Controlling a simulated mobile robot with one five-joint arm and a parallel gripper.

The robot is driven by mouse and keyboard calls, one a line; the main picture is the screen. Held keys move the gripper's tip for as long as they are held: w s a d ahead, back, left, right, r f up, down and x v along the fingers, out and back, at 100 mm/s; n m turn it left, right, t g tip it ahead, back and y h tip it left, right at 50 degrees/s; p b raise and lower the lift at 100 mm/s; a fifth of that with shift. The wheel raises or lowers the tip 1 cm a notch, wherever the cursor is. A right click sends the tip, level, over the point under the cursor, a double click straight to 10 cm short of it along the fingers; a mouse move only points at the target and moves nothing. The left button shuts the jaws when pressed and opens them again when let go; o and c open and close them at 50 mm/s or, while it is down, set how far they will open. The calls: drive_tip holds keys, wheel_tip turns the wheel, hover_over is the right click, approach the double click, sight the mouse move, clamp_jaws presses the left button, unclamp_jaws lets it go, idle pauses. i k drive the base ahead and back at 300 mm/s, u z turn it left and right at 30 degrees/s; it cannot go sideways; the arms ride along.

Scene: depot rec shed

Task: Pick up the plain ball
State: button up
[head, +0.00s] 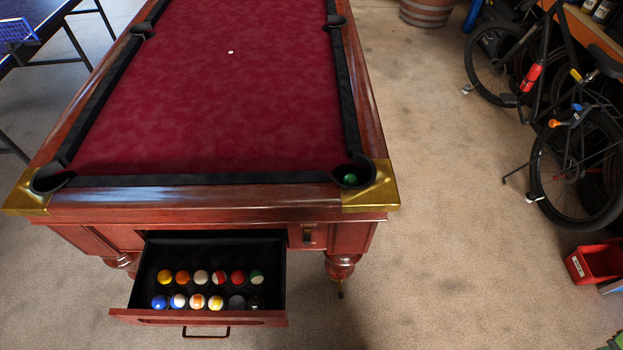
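A pool table stands in front of me, and its drawer (135,290) is pulled open at the near end. Two rows of balls lie in the drawer. A white ball with no stripe that I can make out (201,277) is in the back row, between an orange ball (182,278) and a red-and-white ball (219,278). Other single-coloured balls there include yellow (166,277), red (238,278) and blue (159,302). A green ball (350,179) sits in the near right corner pocket. Which ball is meant by plain, I cannot tell. My gripper is not in view.
The red cloth (210,110) is bare except for a small white dot (230,52). The drawer handle (206,332) faces me. Bicycles (575,165) and a red bin (596,264) stand at right. The floor right of the table is open.

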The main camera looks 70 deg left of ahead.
sight(349, 180)
drive_tip(key=u, duration=1.3)
drive_tip(key=k, duration=0.2)
drive_tip(key=u, duration=2.2)
drive_tip(key=i, duration=1)
drive_tip(key=u, duration=0.35)
